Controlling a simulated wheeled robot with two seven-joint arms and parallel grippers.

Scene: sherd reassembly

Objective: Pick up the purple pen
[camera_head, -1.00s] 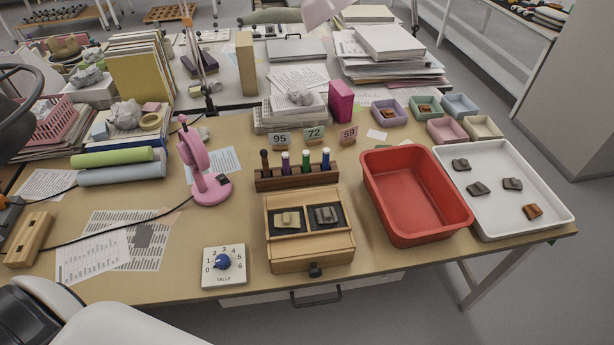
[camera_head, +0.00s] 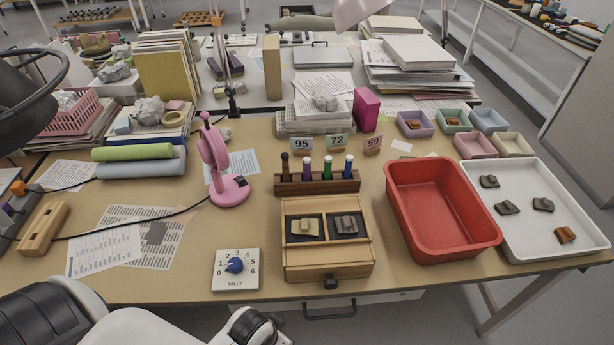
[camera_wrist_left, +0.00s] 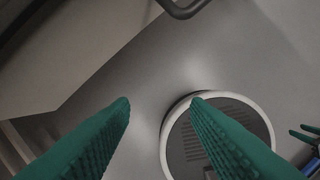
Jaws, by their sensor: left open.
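The purple pen (camera_head: 307,168) stands upright in the dark wooden pen rack (camera_head: 318,186) at the middle of the table. In the rack a dark brown pen (camera_head: 285,165) stands to its left, and a green pen (camera_head: 327,167) and a blue pen (camera_head: 348,166) to its right. My left gripper shows in the left wrist view (camera_wrist_left: 160,100) as two green ridged fingers, apart and empty. Below them are the floor and a round grey-and-white base. In the head view its fingers are out of frame; only my white arm shows at the lower left.
A wooden box (camera_head: 327,262) with two sherds stands in front of the rack, with a tally dial (camera_head: 236,270) to its left. A pink lamp (camera_head: 228,190) is left of the rack; a red tub (camera_head: 440,215) and white tray (camera_head: 520,250) are right. Number cards (camera_head: 337,141) stand behind.

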